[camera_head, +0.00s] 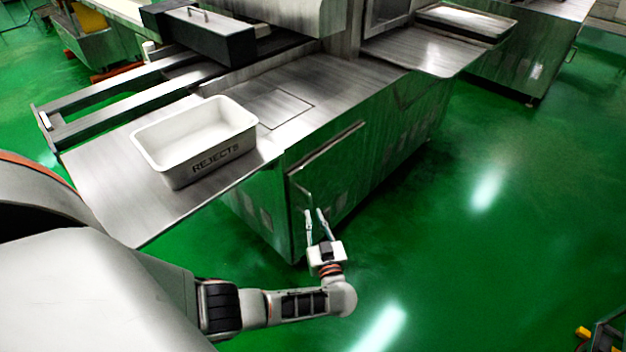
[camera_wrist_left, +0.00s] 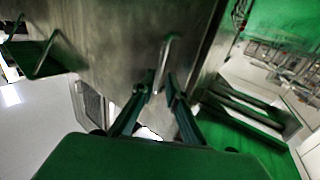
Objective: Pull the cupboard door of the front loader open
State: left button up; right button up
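The front loader's cupboard (camera_head: 270,210) is a steel box under the worktop, reflecting the green floor. Its door (camera_head: 345,170) is the panel facing right, below a long edge, and looks shut. A thin upright bar handle (camera_head: 303,192) is near the door's left edge. It also shows in the left wrist view as a pale handle (camera_wrist_left: 166,52) on the grey steel face. My left gripper (camera_head: 316,213) is low in front of the door with its fingers apart. In the left wrist view the fingertips (camera_wrist_left: 161,80) are near the handle's lower end; contact cannot be told. My right gripper is not in view.
A white REJECTS bin (camera_head: 172,170) stands on the steel worktop (camera_head: 130,205) above the cupboard. The green floor (camera_head: 470,240) to the right of the door is clear. Another steel machine (camera_head: 525,60) stands at the back right.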

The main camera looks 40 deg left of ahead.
aim_at(311, 206)
pick_arm(q)
jog(key=x, duration=0.4)
jog(key=shift+f+b, duration=0.2)
jog(key=shift+b, duration=0.2)
jog(key=shift+w+a+r, duration=0.1)
jog(key=shift+w+a, duration=0.35)
jog(key=shift+a, duration=0.05)
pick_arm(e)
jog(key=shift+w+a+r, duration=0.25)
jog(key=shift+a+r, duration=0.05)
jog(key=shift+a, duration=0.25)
pick_arm(q)
grip_shut()
jog(key=shift+d, duration=0.15)
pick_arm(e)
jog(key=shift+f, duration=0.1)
